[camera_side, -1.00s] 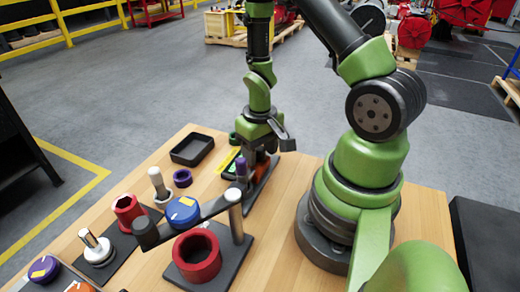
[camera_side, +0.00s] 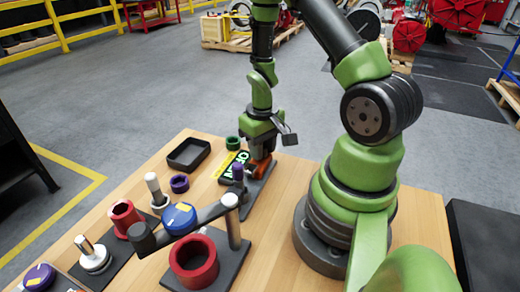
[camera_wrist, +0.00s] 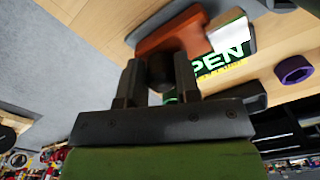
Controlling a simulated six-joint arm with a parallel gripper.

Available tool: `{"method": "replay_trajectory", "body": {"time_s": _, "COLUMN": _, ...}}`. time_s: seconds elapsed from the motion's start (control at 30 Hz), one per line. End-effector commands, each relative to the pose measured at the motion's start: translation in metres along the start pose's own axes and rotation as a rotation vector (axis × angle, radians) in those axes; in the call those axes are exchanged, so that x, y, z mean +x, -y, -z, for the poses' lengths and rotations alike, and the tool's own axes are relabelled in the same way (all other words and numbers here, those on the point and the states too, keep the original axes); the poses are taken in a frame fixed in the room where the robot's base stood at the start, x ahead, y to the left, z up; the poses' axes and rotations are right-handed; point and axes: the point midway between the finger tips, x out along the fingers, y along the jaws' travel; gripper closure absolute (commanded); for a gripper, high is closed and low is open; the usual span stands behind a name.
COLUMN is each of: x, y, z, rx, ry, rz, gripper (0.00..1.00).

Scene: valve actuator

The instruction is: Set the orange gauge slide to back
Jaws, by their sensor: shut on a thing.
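The orange gauge slide (camera_side: 261,165) sits toward the far end of its dark rail plate (camera_side: 255,191). In the wrist view the orange slide (camera_wrist: 172,36) is a flat bar just beyond my fingertips. My gripper (camera_side: 261,151) is above it, pointing down, with its fingers low at the slide. In the wrist view my gripper (camera_wrist: 160,78) has its two dark fingers on either side of a dark rounded knob (camera_wrist: 161,67) at the slide, shut on it. The fingers hide part of the slide and knob.
Nearby are a green ring (camera_side: 233,143), a purple ring (camera_side: 180,183) and a black tray (camera_side: 189,154). A dark lever arm (camera_side: 185,228) with a blue cap (camera_side: 180,218) and a red ring (camera_side: 194,260) stand in front.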

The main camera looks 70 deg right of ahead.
Motion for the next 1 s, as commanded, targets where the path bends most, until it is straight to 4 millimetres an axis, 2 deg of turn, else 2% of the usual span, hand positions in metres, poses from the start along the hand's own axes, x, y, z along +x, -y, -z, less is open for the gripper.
{"method": "replay_trajectory", "body": {"time_s": 0.1, "x": 0.0, "y": -0.004, "z": 0.003, "rx": 0.01, "ry": -0.012, "rz": -0.001, "gripper": 1.0}}
{"method": "replay_trajectory", "body": {"time_s": 0.13, "x": 0.0, "y": -0.004, "z": 0.003, "rx": 0.01, "ry": -0.013, "rz": -0.002, "gripper": 0.64}}
{"method": "replay_trajectory", "body": {"time_s": 0.2, "x": -0.001, "y": -0.004, "z": 0.003, "rx": 0.009, "ry": -0.013, "rz": -0.002, "gripper": 0.48}}
{"method": "replay_trajectory", "body": {"time_s": 0.23, "x": 0.0, "y": -0.004, "z": 0.003, "rx": 0.009, "ry": -0.012, "rz": -0.001, "gripper": 0.45}}
{"method": "replay_trajectory", "body": {"time_s": 0.5, "x": -0.001, "y": -0.003, "z": 0.002, "rx": 0.008, "ry": -0.009, "rz": -0.001, "gripper": 0.45}}
{"method": "replay_trajectory", "body": {"time_s": 0.63, "x": -0.009, "y": -0.003, "z": 0.002, "rx": 0.007, "ry": -0.011, "rz": -0.001, "gripper": 0.45}}
{"method": "replay_trajectory", "body": {"time_s": 1.0, "x": -0.07, "y": -0.003, "z": 0.003, "rx": 0.008, "ry": -0.016, "rz": -0.002, "gripper": 0.45}}
